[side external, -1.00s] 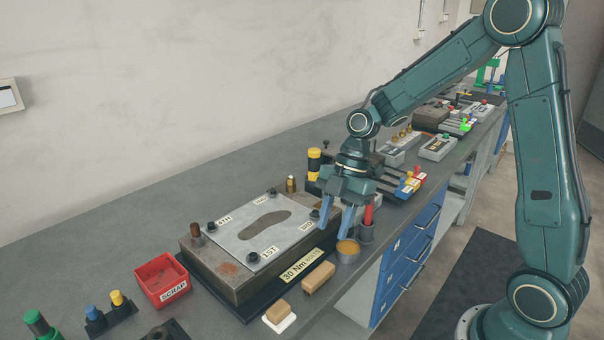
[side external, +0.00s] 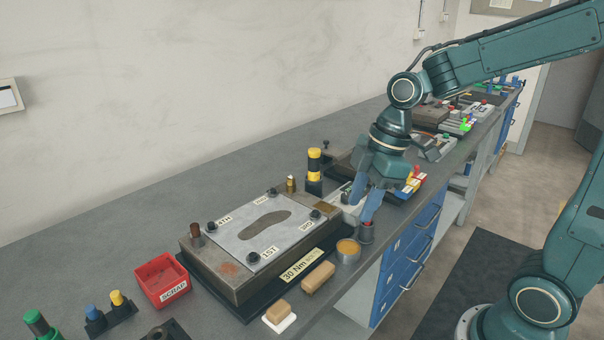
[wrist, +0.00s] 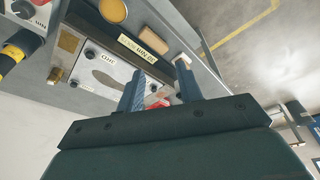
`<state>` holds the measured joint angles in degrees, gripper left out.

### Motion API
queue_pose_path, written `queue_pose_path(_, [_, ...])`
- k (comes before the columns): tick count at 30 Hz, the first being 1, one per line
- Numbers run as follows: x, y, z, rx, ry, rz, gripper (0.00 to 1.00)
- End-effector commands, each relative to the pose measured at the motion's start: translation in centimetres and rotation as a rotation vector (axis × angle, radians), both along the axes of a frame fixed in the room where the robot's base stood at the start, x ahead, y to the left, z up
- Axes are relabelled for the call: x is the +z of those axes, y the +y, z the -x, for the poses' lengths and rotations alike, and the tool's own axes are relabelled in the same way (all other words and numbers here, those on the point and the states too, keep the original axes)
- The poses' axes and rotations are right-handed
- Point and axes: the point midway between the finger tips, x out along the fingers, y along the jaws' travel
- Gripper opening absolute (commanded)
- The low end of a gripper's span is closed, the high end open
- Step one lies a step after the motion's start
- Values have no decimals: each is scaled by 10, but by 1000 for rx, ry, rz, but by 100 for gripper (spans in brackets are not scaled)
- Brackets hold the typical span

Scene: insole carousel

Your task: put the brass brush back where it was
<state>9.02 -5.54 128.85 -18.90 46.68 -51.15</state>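I cannot single out a brass brush with certainty. In the wrist view my gripper (wrist: 160,70) is open, with nothing between the fingers.
The fixture (side external: 225,270) carries a metal plate (side external: 225,235) with an insole-shaped recess (side external: 264,225). A red scrap bin (side external: 162,280) is at its left. A smaller tan block (side external: 278,311) sits on a white dish. A black-and-yellow post (side external: 314,167) stands behind. The bench along the wall is clear.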

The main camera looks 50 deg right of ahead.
Motion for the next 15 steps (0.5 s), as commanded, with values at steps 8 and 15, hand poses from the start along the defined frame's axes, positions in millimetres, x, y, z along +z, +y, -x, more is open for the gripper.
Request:
queue_pose_path(8, [33,-2,45,-347,-62,4,36])
queue_pose_path(15, [49,-7,85,-651,-125,-44,36])
